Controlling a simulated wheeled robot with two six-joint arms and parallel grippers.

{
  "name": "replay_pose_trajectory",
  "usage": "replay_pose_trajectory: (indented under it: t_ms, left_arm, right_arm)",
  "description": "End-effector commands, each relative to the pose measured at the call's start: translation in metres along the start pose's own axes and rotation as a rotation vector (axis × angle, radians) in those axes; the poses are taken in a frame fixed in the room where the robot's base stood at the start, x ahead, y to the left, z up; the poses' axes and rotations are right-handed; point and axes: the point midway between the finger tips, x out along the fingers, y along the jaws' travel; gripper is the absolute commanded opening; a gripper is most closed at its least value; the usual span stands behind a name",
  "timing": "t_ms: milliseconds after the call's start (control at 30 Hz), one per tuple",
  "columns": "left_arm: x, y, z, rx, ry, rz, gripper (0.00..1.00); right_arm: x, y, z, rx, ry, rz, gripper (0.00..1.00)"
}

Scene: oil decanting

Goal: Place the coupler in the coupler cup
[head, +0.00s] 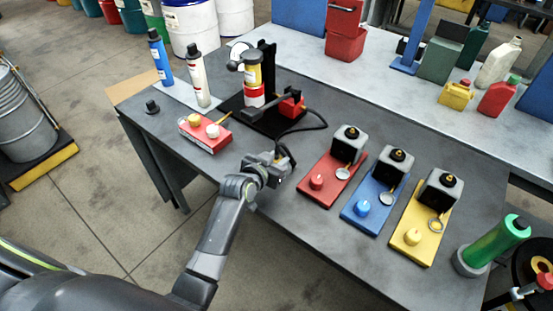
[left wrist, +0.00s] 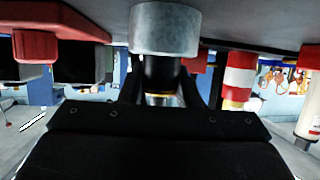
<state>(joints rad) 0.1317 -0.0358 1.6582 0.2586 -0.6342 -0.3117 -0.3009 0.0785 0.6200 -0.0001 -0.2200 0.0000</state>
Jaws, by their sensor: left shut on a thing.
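My left gripper (head: 274,166) is low over the front middle of the table, between the red box and the red tray. It is shut on the coupler (left wrist: 161,78), a black piece with a gold ring, seen between the two fingers in the left wrist view. A black hose (head: 318,116) runs from the stand to the gripper. A grey cylinder (left wrist: 165,28), which looks like the coupler cup, stands against the table in the upside-down wrist view. The coupler's lower end lines up with its mouth. I cannot tell how deep it sits. In the head view the gripper hides most of this.
A red box (head: 205,134) is left; red (head: 320,192), blue (head: 363,215) and yellow (head: 408,262) trays are right. A green bottle (head: 493,243) stands at the far right.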

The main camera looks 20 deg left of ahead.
Motion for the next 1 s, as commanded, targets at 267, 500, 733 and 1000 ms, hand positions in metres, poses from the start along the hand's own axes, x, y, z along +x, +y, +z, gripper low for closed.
replay_pose_trajectory:
  t_ms: [267, 500, 733, 1000]
  left_arm:
    - [0.001, 0.000, 0.003, 0.000, 0.000, 0.000, 0.43]
    - [0.001, 0.000, 0.003, 0.000, 0.000, 0.000, 0.51]
    - [-0.003, 0.000, 0.000, 0.000, 0.000, 0.000, 0.51]
    - [-0.038, 0.000, 0.001, -0.001, 0.000, -0.001, 0.51]
  right_arm:
    - [0.002, -0.005, 0.000, 0.002, 0.000, -0.005, 0.36]
    - [0.002, -0.002, 0.000, 0.001, 0.001, -0.003, 0.36]
    - [0.000, 0.002, -0.001, -0.001, 0.001, 0.002, 0.36]
    - [0.004, 0.003, -0.001, -0.002, 0.001, 0.004, 0.36]
